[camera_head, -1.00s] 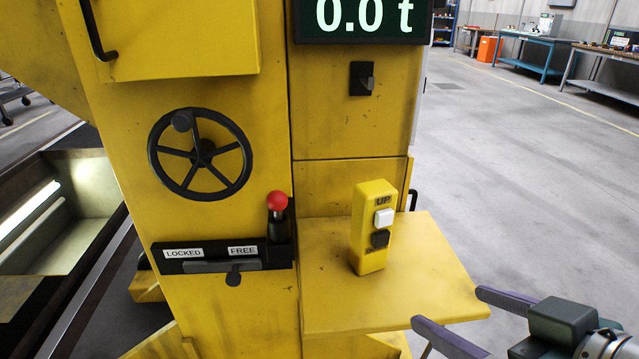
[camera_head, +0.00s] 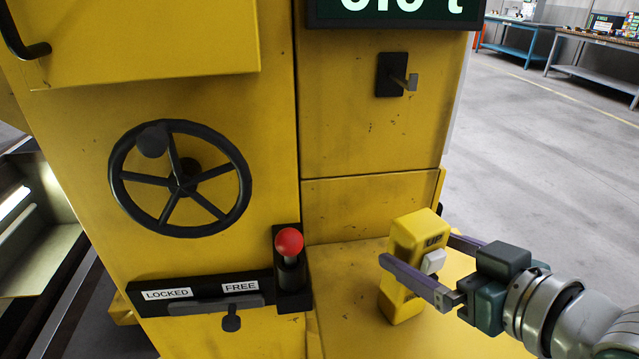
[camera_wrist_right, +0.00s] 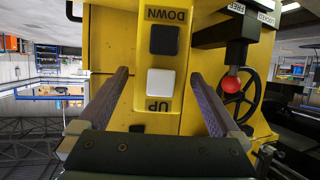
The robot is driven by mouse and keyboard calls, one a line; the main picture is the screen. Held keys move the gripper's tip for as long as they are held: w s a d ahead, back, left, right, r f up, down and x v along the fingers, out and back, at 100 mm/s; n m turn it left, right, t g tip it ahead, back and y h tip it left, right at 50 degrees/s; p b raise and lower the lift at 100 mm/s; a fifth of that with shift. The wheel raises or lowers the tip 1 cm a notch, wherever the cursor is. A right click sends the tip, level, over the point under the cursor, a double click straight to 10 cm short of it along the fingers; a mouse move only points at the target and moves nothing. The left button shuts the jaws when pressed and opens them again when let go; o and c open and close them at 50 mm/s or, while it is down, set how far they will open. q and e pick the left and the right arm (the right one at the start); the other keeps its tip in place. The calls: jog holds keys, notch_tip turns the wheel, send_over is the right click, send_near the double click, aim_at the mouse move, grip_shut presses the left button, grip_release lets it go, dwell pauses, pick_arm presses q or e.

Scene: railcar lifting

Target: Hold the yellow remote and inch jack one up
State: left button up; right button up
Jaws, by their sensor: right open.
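The yellow remote (camera_head: 408,243) stands upright on a yellow shelf (camera_head: 345,285) on the front of the yellow jack (camera_head: 225,90). Its white UP button shows in the head view; the black DOWN button is hidden there by my finger. Both buttons show in the right wrist view, on the remote (camera_wrist_right: 160,100). My right gripper (camera_head: 418,256) is open, with one finger on each side of the remote in the head view. In the right wrist view its fingers (camera_wrist_right: 160,95) are spread to either side of the remote, with gaps. My left gripper is in neither view.
A red-knobbed lever (camera_head: 289,243) stands beside the LOCKED/FREE plate (camera_head: 200,291), left of the shelf. A black handwheel (camera_head: 180,180) and a hook (camera_head: 398,77) are on the jack. A display (camera_head: 395,12) is at the top. Workbenches (camera_head: 600,65) stand far right on open floor.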

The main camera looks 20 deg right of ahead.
jog(key=b+x, duration=0.1)
jog(key=x, duration=0.4)
jog(key=shift+w, duration=0.15)
jog(key=c, duration=1)
grip_shut()
dwell(1.0)
dwell(0.8)
